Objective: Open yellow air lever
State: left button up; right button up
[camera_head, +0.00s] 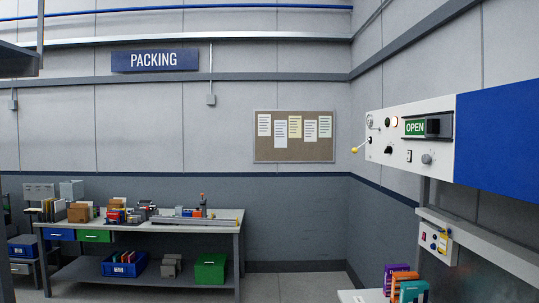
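The yellow air lever (356,149) shows at the left end of a white control panel (388,165) on the right. It is a thin rod with a yellow knob, sticking out to the left and slightly down from the panel. The panel also carries a green "OPEN" sign (415,128), small round lights and knobs. Neither of my grippers shows in the view.
A workbench (190,228) with boxes, tools and bins stands at the back left. A blue panel (500,140) adjoins the white one. Purple, orange and teal items (413,290) are low at the right. The floor (300,288) between looks clear.

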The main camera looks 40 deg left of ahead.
aim_at(355, 150)
jog(key=u, duration=0.75)
jog(key=i, duration=0.15)
